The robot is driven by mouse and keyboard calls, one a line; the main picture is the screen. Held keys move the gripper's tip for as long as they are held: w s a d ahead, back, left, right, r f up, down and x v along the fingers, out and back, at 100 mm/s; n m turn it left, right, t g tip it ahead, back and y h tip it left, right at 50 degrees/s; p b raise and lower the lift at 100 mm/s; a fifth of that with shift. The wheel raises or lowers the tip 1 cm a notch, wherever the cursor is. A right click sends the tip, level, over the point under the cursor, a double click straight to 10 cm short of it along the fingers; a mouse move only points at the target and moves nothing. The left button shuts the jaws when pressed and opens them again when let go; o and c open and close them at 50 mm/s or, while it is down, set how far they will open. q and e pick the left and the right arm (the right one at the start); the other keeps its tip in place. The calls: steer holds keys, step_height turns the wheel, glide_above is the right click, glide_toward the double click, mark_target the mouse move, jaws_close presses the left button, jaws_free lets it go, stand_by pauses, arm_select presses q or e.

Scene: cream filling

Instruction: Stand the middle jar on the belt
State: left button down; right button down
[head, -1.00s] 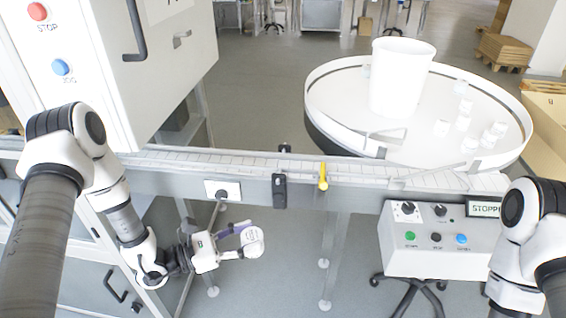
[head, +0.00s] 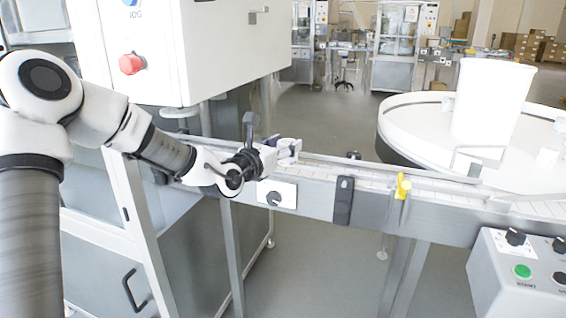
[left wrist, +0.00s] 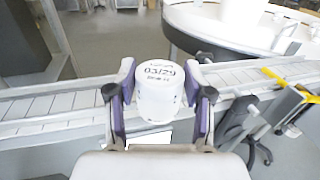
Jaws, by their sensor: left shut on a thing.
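A white jar (left wrist: 158,98) with "03/29" printed on its top sits between the two fingers of my left gripper (left wrist: 159,92) in the left wrist view. The gripper is shut on it. In the head view my left gripper (head: 287,151) is at the near edge of the conveyor belt (head: 371,175), and the jar there is small and mostly hidden by the gripper. In the left wrist view the belt (left wrist: 62,104) runs behind the jar; I cannot tell whether the jar touches it. My right gripper is not in view.
A yellow part (head: 403,186) and a dark sensor block (head: 344,200) are fixed to the belt's front side. A round white table (head: 425,125) with a large white bin (head: 491,100) stands at the right. A white cabinet (head: 190,45) rises behind the belt at the left.

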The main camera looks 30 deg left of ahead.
arm_select(q)
steer(key=w+a, duration=0.1)
steer(key=w, duration=0.1)
steer(key=w+a, duration=0.3)
steer(key=shift+w+a+f, duration=0.1)
steer(key=shift+w+f, duration=0.05)
steer(key=shift+w, duration=0.15)
steer(key=f, duration=0.4)
steer(key=shift+w+a, duration=0.25)
steer(key=shift+w, duration=0.1)
steer(key=shift+s+r, duration=0.1)
steer(key=shift+r, duration=0.05)
steer(key=shift+f+b, duration=0.3)
steer(key=shift+b, duration=0.05)
steer(key=shift+c, duration=2.3)
jaws_free()
steer(key=shift+r, duration=0.15)
